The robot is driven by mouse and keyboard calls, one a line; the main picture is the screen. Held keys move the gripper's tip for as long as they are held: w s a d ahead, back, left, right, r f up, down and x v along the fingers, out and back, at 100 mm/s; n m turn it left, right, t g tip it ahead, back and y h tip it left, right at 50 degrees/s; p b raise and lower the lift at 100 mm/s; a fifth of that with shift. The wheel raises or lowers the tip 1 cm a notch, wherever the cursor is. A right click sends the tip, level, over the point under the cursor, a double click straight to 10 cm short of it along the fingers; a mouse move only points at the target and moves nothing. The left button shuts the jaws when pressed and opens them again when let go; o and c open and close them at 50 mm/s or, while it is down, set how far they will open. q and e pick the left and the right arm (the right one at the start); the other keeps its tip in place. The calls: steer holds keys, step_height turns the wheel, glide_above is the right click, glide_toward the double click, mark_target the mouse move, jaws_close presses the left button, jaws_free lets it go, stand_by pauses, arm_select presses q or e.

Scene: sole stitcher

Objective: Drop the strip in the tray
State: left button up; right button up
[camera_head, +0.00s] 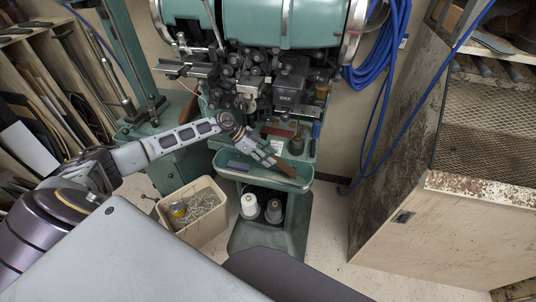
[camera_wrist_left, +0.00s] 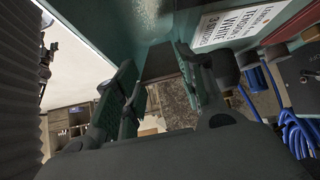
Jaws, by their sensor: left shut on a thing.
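The brown strip (camera_head: 286,169) is held in my left gripper (camera_head: 272,159), which is shut on it. The strip sticks out beyond the fingertips, over the right part of the green tray (camera_head: 258,181) at the front of the machine. I cannot tell whether the strip touches the tray. In the left wrist view, the two fingers of the left gripper (camera_wrist_left: 163,85) stand on either side of a dark brown piece, likely the strip (camera_wrist_left: 160,62). My right gripper is not in view.
A blue-grey block (camera_head: 239,166) lies in the left part of the tray. A beige bin (camera_head: 203,236) stands on the floor below left, and two thread spools (camera_head: 249,206) sit under the tray. The green machine (camera_head: 265,25) rises behind. A rusty cabinet (camera_head: 440,225) is at right.

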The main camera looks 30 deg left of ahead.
arm_select(q)
steer(key=shift+f, duration=1.15)
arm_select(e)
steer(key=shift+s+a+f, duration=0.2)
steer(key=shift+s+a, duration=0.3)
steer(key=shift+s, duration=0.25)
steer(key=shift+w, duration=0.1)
arm_select(q)
steer(key=o, duration=1.1)
steer(key=shift+v, duration=5.95)
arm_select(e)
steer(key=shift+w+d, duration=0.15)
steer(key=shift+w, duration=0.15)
